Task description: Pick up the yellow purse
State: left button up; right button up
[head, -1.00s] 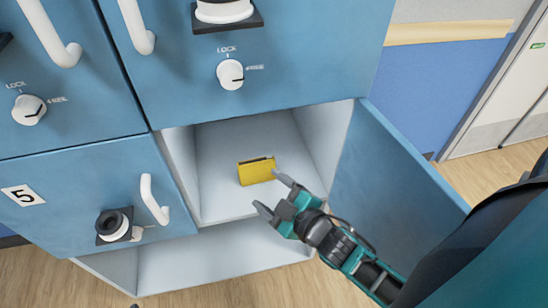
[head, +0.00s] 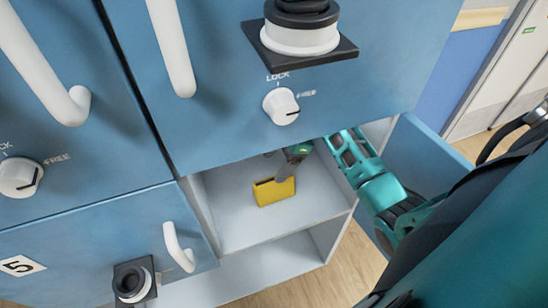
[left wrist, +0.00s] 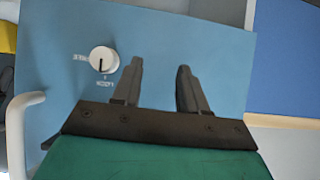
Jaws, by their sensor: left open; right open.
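The yellow purse (head: 272,193) stands on the floor of an open locker compartment (head: 240,225), in the head view. My right arm reaches into the compartment from the right. My right gripper (head: 288,170) is open at the purse's upper right. One finger overlaps the purse's top right edge in the picture; the other is largely hidden, and I cannot tell if either touches. In the left wrist view, my left gripper (left wrist: 158,68) is open and empty before a blue locker front.
The open blue door (head: 425,155) stands right of the compartment. Above the opening is a locker front with a white knob (head: 281,106) and a white handle (head: 172,45). A lower shelf space (head: 275,270) is empty. A yellow patch (left wrist: 8,38) at the left wrist view's edge is unclear.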

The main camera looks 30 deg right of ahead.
aim_at(274, 187)
jog(key=shift+s+d+h, duration=0.1)
jog(key=shift+d+h, duration=0.2)
jog(key=shift+d, duration=0.2)
jog(key=shift+f+g, duration=0.3)
jog(key=shift+f, duration=0.05)
jog(key=x, duration=0.4)
jog(key=b+x, duration=0.1)
jog(key=x, duration=0.1)
jog(key=shift+s+a+f, duration=0.1)
jog(key=shift+s+f, duration=0.25)
jog(key=shift+f, duration=0.1)
jog(key=shift+f, duration=0.25)
jog(key=c, duration=1.1)
jog(key=shift+c, duration=0.3)
jog(key=shift+r, duration=0.2)
